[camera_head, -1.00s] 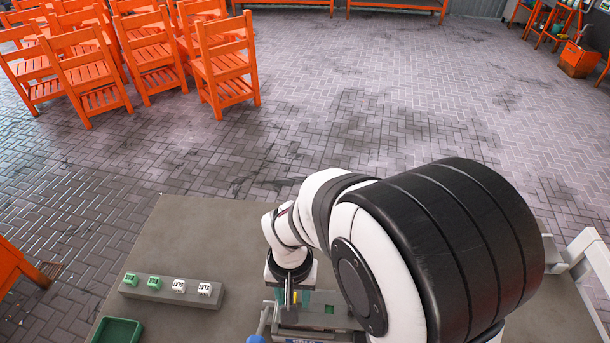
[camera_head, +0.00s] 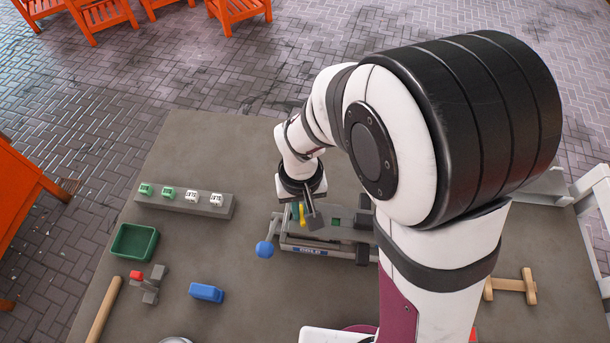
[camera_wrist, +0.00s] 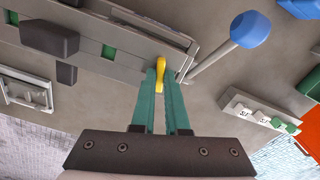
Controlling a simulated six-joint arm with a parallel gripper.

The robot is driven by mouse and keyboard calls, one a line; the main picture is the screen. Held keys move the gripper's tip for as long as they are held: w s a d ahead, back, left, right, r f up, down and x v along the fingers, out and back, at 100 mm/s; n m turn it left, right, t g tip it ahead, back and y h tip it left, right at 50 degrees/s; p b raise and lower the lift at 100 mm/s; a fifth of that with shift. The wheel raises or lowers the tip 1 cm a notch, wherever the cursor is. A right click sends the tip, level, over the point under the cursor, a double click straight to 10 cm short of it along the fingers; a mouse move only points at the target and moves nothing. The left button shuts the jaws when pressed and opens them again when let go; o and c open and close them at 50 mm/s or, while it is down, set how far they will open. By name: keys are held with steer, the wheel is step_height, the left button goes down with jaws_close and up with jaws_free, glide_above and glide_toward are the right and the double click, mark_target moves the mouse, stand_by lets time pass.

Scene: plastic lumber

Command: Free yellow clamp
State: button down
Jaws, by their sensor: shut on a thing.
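The yellow clamp (camera_wrist: 161,70) shows in the wrist view as a small yellow handle at the edge of a grey metal fixture (camera_wrist: 130,42). My gripper (camera_wrist: 160,73) has its two green fingers shut on the yellow clamp, one on each side. In the head view the yellow clamp (camera_head: 303,213) stands upright at the left part of the fixture (camera_head: 335,230), under my gripper (camera_head: 298,208). The clamp's lower part is hidden, so I cannot tell how it meets the fixture.
A lever with a blue ball (camera_head: 265,249) sticks out left of the fixture. A grey block (camera_head: 186,204) carries green and white cubes. A green tray (camera_head: 134,242), a blue block (camera_head: 206,292) and a red-tipped grey clamp (camera_head: 150,283) lie left. Bare table lies between them.

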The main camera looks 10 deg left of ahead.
steer(key=shift+n, duration=0.7)
steer(key=n, duration=0.5)
steer(key=shift+n, duration=0.4)
steer(key=n, duration=0.3)
steer(key=shift+n, duration=0.4)
steer(key=n, duration=0.4)
steer(key=c, duration=0.8)
jaws_free()
steer(key=shift+o, duration=0.2)
